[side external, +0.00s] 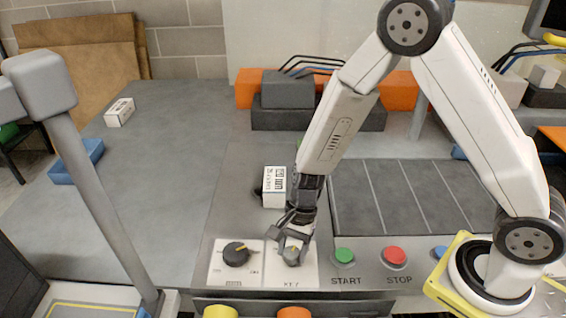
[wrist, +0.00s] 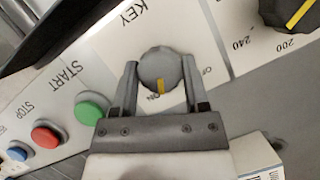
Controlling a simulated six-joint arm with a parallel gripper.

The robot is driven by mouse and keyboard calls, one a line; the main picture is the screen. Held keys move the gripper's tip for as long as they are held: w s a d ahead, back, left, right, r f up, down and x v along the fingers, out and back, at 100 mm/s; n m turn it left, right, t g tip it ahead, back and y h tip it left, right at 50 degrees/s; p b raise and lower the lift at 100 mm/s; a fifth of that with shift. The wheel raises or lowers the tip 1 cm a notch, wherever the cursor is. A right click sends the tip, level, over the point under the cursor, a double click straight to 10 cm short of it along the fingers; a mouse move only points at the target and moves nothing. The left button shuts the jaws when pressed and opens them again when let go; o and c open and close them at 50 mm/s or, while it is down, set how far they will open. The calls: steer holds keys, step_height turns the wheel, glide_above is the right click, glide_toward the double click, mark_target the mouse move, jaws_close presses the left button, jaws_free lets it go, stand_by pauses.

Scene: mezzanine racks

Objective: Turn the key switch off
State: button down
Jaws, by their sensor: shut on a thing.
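The key switch is a round grey knob (wrist: 158,66) with a yellow mark, on a white plate (wrist: 195,30) lettered KEY. In the wrist view the yellow mark points at the ON lettering; the OFF lettering is off to the right of it. My gripper (wrist: 160,70) has one finger on each side of the knob and is shut on it. In the side external view my gripper (side external: 292,243) reaches down onto the knob (side external: 291,257), and its fingers partly cover the knob.
A black dial (side external: 237,253) with a yellow pointer sits just left of the key plate. Green START (side external: 344,256) and red STOP (side external: 395,257) buttons are to the right. A white labelled box (side external: 274,188) stands close behind my gripper. The grey table at left is mostly clear.

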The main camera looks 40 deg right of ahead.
steer(key=n+g, duration=0.1)
steer(key=n, duration=0.2)
steer(key=shift+w+n+h, duration=0.1)
steer(key=shift+n+h, duration=0.2)
steer(key=shift+n, duration=0.1)
steer(key=n+g+h, duration=0.1)
steer(key=n, duration=0.2)
steer(key=shift+a+n, duration=0.1)
steer(key=shift+n, duration=0.2)
steer(key=n+h, duration=0.1)
steer(key=n, duration=0.2)
steer(key=n+g+h, duration=0.1)
steer(key=n, duration=0.2)
steer(key=shift+a+n+h, duration=0.1)
steer(key=shift+n+h, duration=0.2)
steer(key=shift+c, duration=0.5)
jaws_free()
steer(key=v, duration=0.7)
steer(key=shift+w+r, duration=0.2)
steer(key=shift+r, duration=0.2)
